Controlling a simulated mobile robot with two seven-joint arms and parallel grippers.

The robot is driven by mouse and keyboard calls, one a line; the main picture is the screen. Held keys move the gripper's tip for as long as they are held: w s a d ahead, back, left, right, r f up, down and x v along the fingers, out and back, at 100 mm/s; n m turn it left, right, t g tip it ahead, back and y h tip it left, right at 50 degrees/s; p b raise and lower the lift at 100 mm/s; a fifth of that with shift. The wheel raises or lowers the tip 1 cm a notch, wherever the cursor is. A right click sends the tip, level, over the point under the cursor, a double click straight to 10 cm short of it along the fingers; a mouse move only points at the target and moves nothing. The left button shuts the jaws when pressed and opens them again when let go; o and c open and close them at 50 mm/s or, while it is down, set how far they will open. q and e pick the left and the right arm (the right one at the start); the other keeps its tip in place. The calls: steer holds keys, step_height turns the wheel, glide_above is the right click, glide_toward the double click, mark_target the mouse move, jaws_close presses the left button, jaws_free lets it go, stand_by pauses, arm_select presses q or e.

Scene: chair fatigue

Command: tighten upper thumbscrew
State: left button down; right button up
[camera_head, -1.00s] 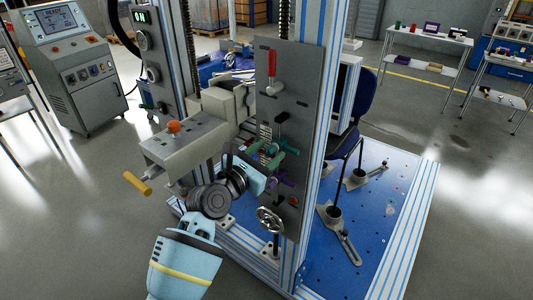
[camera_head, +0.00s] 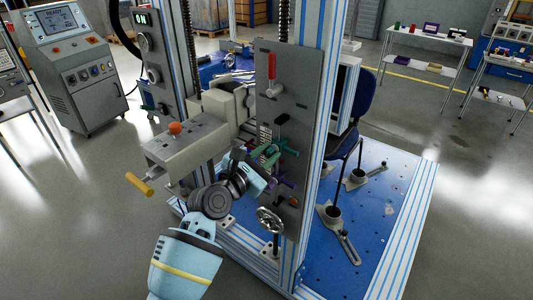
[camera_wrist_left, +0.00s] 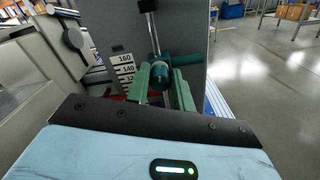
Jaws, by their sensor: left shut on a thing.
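A teal-green thumbscrew (camera_head: 272,151) with a bar handle sits on the grey upright plate, above a purple thumbscrew (camera_head: 280,180). In the left wrist view the teal-green thumbscrew (camera_wrist_left: 157,73) lies between the green fingers of my left gripper (camera_wrist_left: 161,88), its bar reaching right. The left gripper (camera_head: 265,157) is shut on it, and the fingers partly hide it in the head view. A black-handled part (camera_head: 281,120) is just above it. My right gripper is not in view.
A red lever (camera_head: 271,68) is higher on the plate and a handwheel (camera_head: 270,220) is below. A grey arm block with an orange knob (camera_head: 175,128) and yellow handle (camera_head: 138,184) juts left. A printed scale (camera_wrist_left: 124,68) lies left of the fingers.

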arm_select(q)
steer(key=m, duration=0.3)
steer(key=shift+m+p, duration=0.3)
steer(key=shift+m, duration=1)
steer(key=m, duration=0.6)
steer(key=shift+f, duration=0.1)
steer(key=m, duration=0.6)
steer(key=shift+m, duration=1.9)
steer(key=c, duration=1.2)
jaws_free()
